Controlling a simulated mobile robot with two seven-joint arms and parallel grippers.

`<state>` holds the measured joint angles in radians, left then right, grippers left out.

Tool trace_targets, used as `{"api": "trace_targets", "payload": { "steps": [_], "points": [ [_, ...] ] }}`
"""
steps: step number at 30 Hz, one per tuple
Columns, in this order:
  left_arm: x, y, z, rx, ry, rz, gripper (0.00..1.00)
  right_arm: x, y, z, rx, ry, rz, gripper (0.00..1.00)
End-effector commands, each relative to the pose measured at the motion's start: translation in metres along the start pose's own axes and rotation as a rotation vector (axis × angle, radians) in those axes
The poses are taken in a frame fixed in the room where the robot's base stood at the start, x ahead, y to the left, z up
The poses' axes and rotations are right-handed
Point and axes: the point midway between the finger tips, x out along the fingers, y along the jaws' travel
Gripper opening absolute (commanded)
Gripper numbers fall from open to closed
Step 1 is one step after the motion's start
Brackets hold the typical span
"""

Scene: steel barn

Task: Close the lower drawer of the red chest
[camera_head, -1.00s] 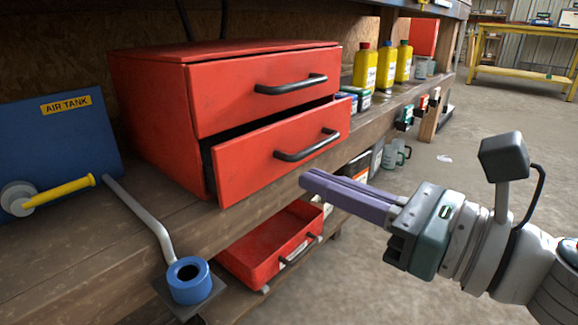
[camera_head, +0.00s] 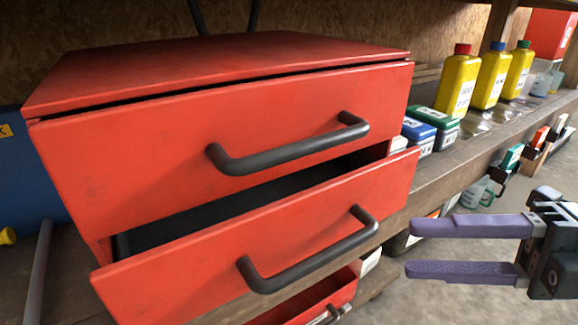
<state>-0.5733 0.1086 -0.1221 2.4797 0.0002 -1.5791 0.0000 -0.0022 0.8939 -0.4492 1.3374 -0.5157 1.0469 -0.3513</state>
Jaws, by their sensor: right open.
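The red chest (camera_head: 230,62) stands on a wooden workbench and fills the left and middle of the view. Its upper drawer (camera_head: 120,150) looks almost flush, with a thin dark gap along the top. Its lower drawer (camera_head: 190,262) is pulled part way out, with its dark inside showing above the front. The lower drawer has a dark bar handle (camera_head: 310,262). My right gripper (camera_head: 412,249) is open and empty, its purple fingers apart, to the right of the lower drawer front and not touching it. My left gripper is not in view.
Yellow bottles (camera_head: 458,84) and small boxes (camera_head: 432,122) stand on the bench right of the chest. A red bin (camera_head: 325,298) sits on a shelf below. Floor shows at lower right.

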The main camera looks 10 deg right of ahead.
Motion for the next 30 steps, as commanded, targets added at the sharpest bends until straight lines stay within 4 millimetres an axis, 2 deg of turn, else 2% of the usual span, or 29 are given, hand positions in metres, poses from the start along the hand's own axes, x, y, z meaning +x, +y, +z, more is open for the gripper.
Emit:
{"api": "trace_targets", "payload": {
  "steps": [9, 15, 19, 27, 30],
  "points": [
    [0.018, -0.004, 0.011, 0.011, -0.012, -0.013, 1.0, 0.057, -0.002, 0.0, -0.004, 0.004, 0.004, 0.47],
    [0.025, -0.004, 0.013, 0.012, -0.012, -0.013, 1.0, 0.086, -0.002, 0.0, -0.004, 0.002, 0.002, 0.47],
    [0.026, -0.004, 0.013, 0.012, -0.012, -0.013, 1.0, 0.094, -0.001, 0.0, -0.003, 0.0, 0.001, 0.47],
    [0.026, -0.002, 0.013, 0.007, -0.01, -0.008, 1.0, 0.096, 0.0, 0.0, -0.003, -0.001, 0.0, 0.47],
    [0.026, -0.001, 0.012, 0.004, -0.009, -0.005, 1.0, 0.095, 0.0, 0.0, -0.003, -0.001, 0.0, 0.36]
  ]
}}
